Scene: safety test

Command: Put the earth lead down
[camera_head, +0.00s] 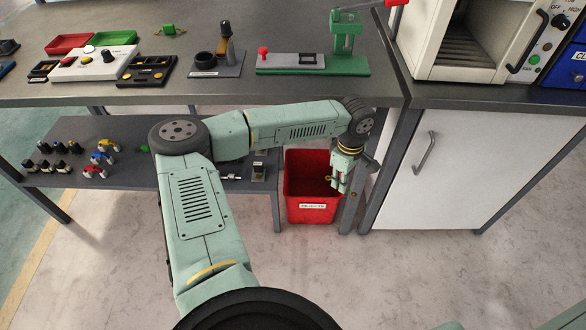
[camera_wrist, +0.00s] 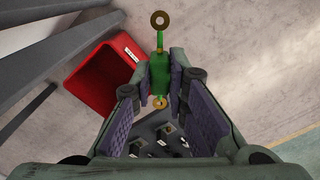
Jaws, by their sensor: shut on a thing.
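The earth lead (camera_wrist: 160,75) is a green piece with a brass ring at each end. In the wrist view it sits between the fingertips of my gripper (camera_wrist: 161,84), which is shut on it. One ring sticks out beyond the fingertips and the other shows between the fingers. In the head view my gripper (camera_head: 341,184) hangs low, at the right side of the red bin, with the fingers pointing down. The lead is small there and partly hidden by the fingers.
The labelled red bin (camera_head: 312,214) stands on the floor under the bench; it also shows in the wrist view (camera_wrist: 103,80). A lower shelf (camera_head: 130,185) with several small parts is left of it. A white cabinet (camera_head: 460,170) stands right. Bench legs are close by.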

